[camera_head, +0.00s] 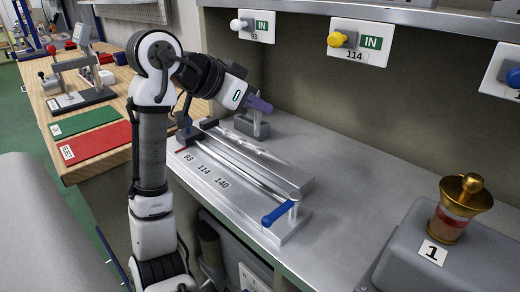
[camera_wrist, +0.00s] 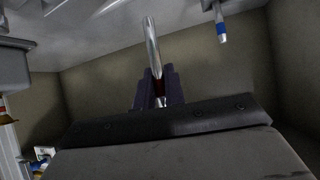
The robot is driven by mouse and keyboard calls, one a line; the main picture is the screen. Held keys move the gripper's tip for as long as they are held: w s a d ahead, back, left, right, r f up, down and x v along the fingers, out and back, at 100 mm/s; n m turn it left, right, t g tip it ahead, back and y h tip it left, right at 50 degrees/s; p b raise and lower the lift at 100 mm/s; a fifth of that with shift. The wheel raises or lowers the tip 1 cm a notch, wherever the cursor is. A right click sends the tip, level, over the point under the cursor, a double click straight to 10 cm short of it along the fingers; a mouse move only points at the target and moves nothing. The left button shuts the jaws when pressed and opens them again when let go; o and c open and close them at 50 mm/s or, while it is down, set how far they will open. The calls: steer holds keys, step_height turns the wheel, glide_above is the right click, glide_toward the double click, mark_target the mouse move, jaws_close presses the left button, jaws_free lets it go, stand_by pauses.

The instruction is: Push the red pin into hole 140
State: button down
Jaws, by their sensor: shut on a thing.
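My gripper (camera_head: 258,103), with dark purple fingers, is above the far left part of the metal fixture (camera_head: 295,183). In the wrist view the fingers (camera_wrist: 160,90) are shut on a silver rod (camera_wrist: 151,45) with a dark red part between them. I cannot tell whether this rod is the task's red pin. A thin red piece (camera_head: 182,150) sticks out at the fixture's left end, beside a black block. The label 140 (camera_head: 222,183) is on the bench in front of the fixture, right of 93 and 114. Its hole is too small to make out.
The fixture has a blue handle (camera_head: 277,213) at its near right end and a post (camera_head: 262,128) at the back. A grey housing with a brass and red part (camera_head: 460,205) stands at right. Bare bench lies between.

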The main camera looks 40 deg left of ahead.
mark_target(255, 136)
steer(key=shift+f, duration=3.55)
steer(key=shift+f+b, duration=0.15)
steer(key=shift+b, duration=0.15)
steer(key=c, duration=1.5)
jaws_free()
steer(key=shift+s+a+r, duration=0.1)
steer(key=shift+s+r, duration=0.15)
steer(key=shift+r, duration=0.1)
steer(key=v, duration=1.1)
steer(key=shift+s+r, duration=0.15)
